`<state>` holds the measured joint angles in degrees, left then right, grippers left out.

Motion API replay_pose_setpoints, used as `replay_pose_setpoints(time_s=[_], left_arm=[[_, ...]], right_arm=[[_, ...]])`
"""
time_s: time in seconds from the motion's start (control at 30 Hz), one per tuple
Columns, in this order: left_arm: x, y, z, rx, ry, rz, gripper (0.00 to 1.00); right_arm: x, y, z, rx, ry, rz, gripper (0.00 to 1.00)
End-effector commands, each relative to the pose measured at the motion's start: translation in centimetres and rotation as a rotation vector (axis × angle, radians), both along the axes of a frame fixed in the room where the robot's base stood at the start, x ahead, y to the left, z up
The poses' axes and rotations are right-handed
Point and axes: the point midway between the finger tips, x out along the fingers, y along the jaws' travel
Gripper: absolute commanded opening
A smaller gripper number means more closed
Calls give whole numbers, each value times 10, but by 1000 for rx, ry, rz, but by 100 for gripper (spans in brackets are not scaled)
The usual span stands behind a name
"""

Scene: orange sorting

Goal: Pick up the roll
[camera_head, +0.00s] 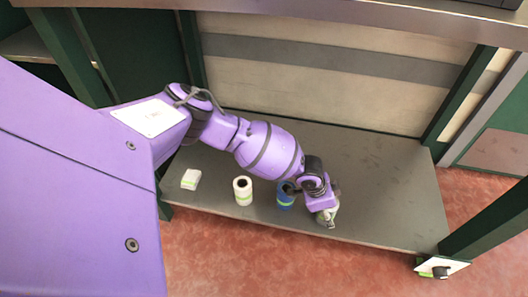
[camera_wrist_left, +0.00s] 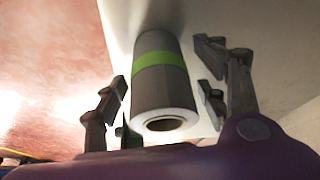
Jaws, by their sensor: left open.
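A grey-white roll (camera_wrist_left: 164,95) with a green band shows in the left wrist view, its open end towards the camera. My left gripper (camera_wrist_left: 164,82) is open, with its dark fingers on either side of the roll; I see gaps between roll and fingers. In the head view the left gripper (camera_head: 327,214) is low over the shelf near its front edge, and hides most of what is under it. My right gripper is not in view.
A small white block (camera_head: 191,179) lies at the left of the grey shelf (camera_head: 390,195). The shelf's right side is clear. A green post (camera_head: 488,222) stands at the front right, and an upper shelf edge (camera_head: 330,12) runs across the top.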

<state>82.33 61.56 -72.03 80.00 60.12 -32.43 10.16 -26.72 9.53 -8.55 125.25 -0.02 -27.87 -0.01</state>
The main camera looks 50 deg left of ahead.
Motion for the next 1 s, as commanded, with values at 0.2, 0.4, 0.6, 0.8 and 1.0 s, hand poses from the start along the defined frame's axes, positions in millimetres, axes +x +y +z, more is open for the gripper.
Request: replay_pose_setpoints(time_s=[0.2,0.4,0.6,0.8,1.0], left_arm=[[3,-1,4,-1,-6,-1,52],[2,-1,4,-2,-5,-1,25],[2,-1,3,-2,-5,-1,17],[2,-1,7,-2,-5,-1,17],[1,-2,30,-3,-5,-1,17]], right_arm=[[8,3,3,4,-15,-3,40],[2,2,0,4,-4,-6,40],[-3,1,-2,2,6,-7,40],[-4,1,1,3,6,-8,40],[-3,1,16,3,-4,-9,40]])
